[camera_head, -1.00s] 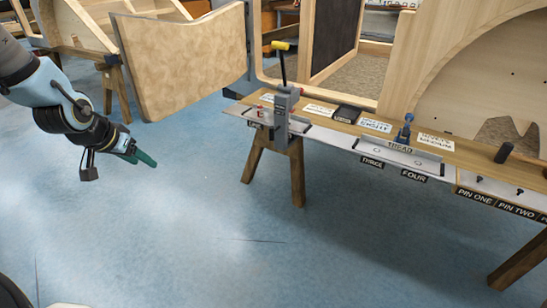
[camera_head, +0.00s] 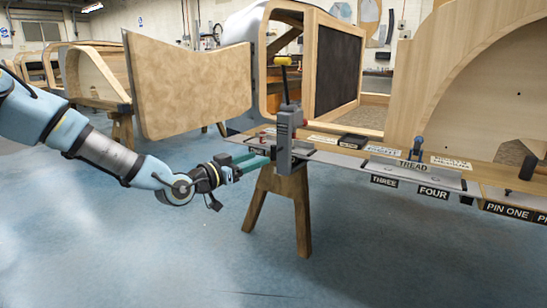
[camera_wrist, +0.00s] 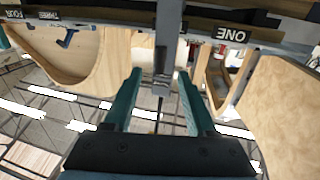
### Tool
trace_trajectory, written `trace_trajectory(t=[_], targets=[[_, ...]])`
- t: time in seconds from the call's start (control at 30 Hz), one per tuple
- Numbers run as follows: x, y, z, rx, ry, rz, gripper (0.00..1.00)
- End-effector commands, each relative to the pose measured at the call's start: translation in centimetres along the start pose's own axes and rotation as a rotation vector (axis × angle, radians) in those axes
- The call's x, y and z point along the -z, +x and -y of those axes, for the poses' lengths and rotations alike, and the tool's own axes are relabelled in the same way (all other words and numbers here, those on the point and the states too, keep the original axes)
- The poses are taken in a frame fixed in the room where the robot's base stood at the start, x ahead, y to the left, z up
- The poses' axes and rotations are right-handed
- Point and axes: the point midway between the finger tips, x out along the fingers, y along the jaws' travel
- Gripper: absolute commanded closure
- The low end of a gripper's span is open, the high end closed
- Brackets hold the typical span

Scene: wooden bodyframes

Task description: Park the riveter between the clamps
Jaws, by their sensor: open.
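A grey upright tool (camera_head: 284,140) with a black lever and yellow knob stands at the left end of the bench; it looks like the riveter. Its grey body also shows in the wrist view (camera_wrist: 169,30), in line with the gap between my fingers. My gripper (camera_head: 262,157) is open, its teal fingers level and pointing at the tool's left side. The fingertips are very close to it; I cannot tell whether they reach around it. I cannot clearly identify the clamps.
The bench edge carries labels THREE (camera_head: 384,181), FOUR (camera_head: 433,192) and PIN ONE (camera_head: 507,211). A black cylinder (camera_head: 528,167) stands at the right. A wooden trestle (camera_head: 302,205) supports the bench below the tool. A curved wooden panel (camera_head: 190,90) rises behind my arm. The floor in front is clear.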

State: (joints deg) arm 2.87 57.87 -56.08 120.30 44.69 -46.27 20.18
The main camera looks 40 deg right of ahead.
Motion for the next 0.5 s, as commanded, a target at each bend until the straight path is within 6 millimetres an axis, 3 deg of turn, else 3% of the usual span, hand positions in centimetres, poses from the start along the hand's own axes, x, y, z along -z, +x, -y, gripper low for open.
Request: trace_trajectory(t=[0.23, 0.5], targets=[[0.0, 4.8, -0.1, -0.002, -0.001, -0.001, 0.43], [-0.1, 7.5, -0.1, -0.001, 0.0, 0.002, 0.43]])
